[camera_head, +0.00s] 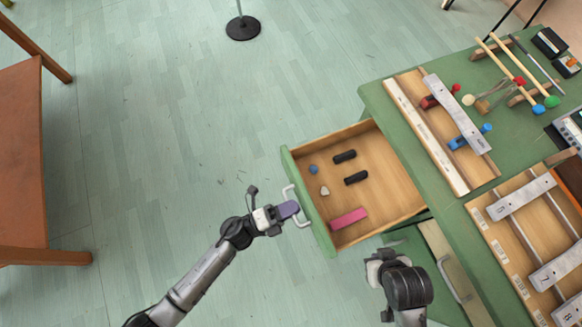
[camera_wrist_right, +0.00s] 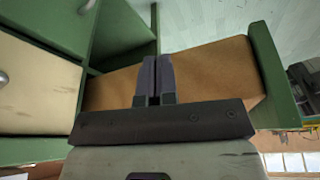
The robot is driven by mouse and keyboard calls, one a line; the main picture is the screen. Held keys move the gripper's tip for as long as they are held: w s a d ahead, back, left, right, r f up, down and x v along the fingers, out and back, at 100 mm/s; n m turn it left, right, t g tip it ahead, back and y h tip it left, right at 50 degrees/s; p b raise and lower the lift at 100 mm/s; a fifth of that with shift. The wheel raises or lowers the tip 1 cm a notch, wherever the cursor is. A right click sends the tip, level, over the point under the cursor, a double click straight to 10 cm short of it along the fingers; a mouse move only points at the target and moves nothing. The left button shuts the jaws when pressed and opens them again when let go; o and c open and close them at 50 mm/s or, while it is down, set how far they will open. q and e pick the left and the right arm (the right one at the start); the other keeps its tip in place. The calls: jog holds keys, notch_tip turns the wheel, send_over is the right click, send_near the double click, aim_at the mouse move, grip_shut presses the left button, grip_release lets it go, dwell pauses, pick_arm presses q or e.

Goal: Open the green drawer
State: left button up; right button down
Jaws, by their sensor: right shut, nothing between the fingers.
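The green drawer (camera_head: 308,203) stands pulled well out from the green table's left side. Its pale handle (camera_head: 303,222) is on the green front. My left gripper (camera_head: 288,210) is at the middle of this handle, its purple-grey fingers closed around the bar. My right gripper is below the drawer's near side in the head view, its fingertips hidden there. In the right wrist view my right gripper (camera_wrist_right: 155,78) is shut and empty, with the drawer's wooden side (camera_wrist_right: 215,70) behind its fingers.
The drawer holds a pink block (camera_head: 348,219), two black cylinders, a blue ball and a small pale piece. The green table (camera_head: 400,117) carries wooden bar instruments and mallets. A brown wooden piece of furniture (camera_head: 20,160) stands far left. The floor between is clear.

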pick_arm(q)
jog(key=o, duration=0.4)
jog(key=shift+a, duration=0.1)
jog(key=p+v, duration=0.1)
jog(key=v, duration=1.2)
jog(key=shift+s+a+f+p, duration=0.15)
jog(key=shift+s+a+p, duration=0.05)
jog(key=shift+a+p, duration=0.1)
jog(key=shift+d, duration=0.1)
